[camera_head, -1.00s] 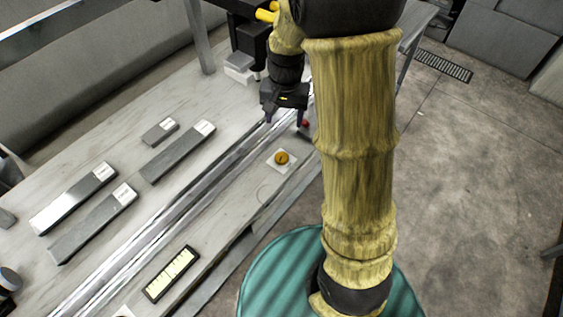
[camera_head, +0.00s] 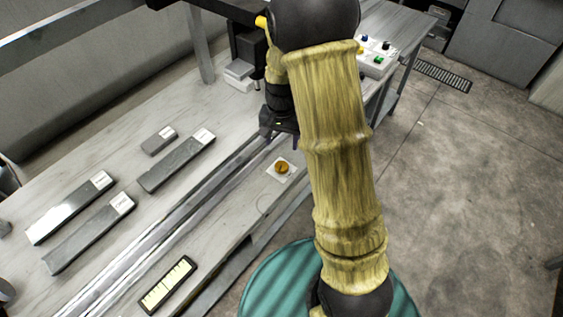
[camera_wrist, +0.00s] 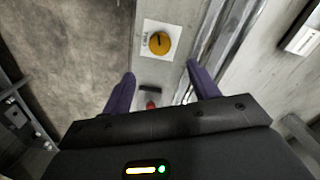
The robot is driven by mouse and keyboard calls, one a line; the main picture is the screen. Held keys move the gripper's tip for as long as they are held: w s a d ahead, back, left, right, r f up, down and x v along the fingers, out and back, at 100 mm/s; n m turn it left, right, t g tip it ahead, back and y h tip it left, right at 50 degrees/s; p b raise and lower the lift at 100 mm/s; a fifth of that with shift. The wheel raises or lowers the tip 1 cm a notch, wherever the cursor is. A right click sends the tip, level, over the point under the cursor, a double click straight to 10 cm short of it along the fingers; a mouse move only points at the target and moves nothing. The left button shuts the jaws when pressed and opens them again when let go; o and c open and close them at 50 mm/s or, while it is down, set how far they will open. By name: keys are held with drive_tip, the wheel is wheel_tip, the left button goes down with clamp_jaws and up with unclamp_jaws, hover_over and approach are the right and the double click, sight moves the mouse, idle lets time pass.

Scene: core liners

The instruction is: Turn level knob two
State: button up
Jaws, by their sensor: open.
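An orange round knob (camera_head: 282,168) with a dark pointer mark sits on a white square plate on the bench's front strip. It also shows in the wrist view (camera_wrist: 159,43), ahead of the fingertips; small lettering on its plate is unreadable. My gripper (camera_head: 281,128) hangs over the bench just behind the knob, apart from it. In the wrist view my gripper (camera_wrist: 160,74) has its two purple fingers spread wide with nothing held. A black and red part (camera_wrist: 150,98) shows between and below the fingers. My arm hides part of the bench.
Metal rails (camera_head: 160,225) run along the bench beside the knob. Several grey bars (camera_head: 82,232) with white labels lie left of them. A yellow-marked black strip (camera_head: 167,285) lies nearer. A control box (camera_head: 375,60) with coloured buttons stands far right. The floor is clear at right.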

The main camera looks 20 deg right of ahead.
sight(281, 165)
wheel_tip(281, 165, down, 11)
drive_tip(key=shift+f, duration=0.15)
idle(0.4)
drive_tip(key=c, duration=1)
